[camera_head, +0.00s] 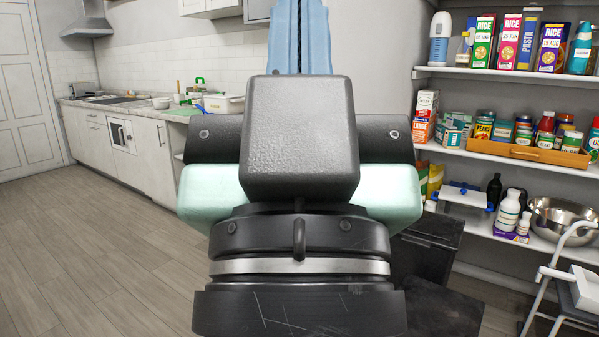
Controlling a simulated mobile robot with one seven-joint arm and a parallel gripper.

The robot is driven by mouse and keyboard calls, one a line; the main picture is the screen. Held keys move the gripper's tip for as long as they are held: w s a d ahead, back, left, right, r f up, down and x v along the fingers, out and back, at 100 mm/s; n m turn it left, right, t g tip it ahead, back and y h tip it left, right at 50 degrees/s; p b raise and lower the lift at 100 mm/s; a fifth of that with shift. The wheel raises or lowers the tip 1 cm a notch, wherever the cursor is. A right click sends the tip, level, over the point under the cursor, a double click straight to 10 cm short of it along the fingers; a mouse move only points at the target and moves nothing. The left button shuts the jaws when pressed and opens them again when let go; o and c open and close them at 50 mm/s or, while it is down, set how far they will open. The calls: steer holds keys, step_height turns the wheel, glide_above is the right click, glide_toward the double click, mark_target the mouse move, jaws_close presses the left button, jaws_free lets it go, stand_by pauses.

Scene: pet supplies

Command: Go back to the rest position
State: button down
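A large dark grey body of my own arm, which looks like the back of my gripper (299,140), fills the middle of the head view. Below it is a black round joint with a silver band. A wide dark bar with a bolt at each end sticks out on both sides behind it. Pale mint-green rounded parts show to the left and right under the bar; I cannot tell whether they are my own or a thing held. No fingertips show, so open or shut cannot be seen.
Shelves (515,157) with food packages, a wooden tray (480,147) of jars and a steel bowl (566,215) stand at the right. A folding step stool (552,285) is at the lower right. A kitchen counter (150,165) runs along the left. The wooden floor (90,250) at the left is clear.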

step_height(320, 180, up, 25)
steer(key=p, duration=2.2)
steer(key=shift+f, duration=0.2)
